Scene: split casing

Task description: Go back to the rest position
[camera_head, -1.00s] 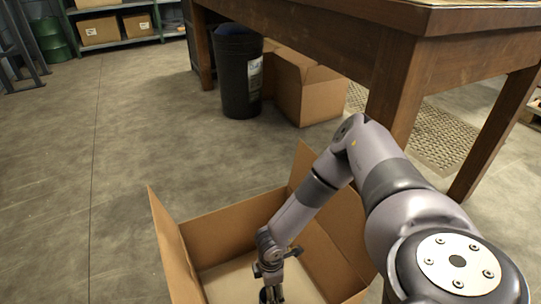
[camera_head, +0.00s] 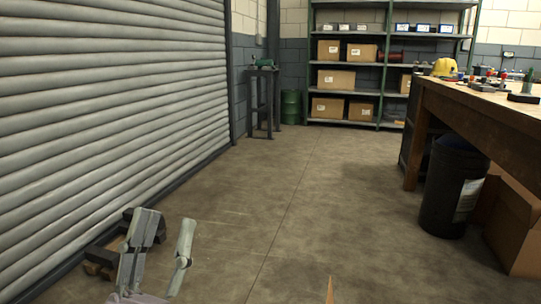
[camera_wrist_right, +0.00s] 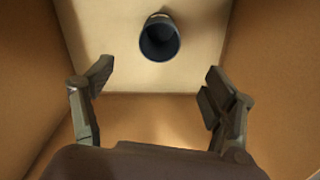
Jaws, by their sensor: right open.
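My left gripper (camera_head: 168,224) shows at the lower left of the head view. Its two fingers are spread apart with nothing between them. My right gripper (camera_wrist_right: 158,92) shows only in the right wrist view; its fingers are wide apart and empty. It is over or inside an open cardboard box (camera_wrist_right: 150,110). A dark, round, hollow part (camera_wrist_right: 160,40) is on the box's pale bottom, ahead of the fingers and apart from them. In the head view only the tip of a box flap (camera_head: 329,291) shows at the bottom edge.
A grey roller shutter (camera_head: 100,110) runs along the left. A wooden workbench (camera_head: 470,110) with tools is at the right, with a black bin (camera_head: 452,190) and a cardboard carton (camera_head: 515,225) beside it. Shelves (camera_head: 385,65) stand at the back. The middle floor is clear.

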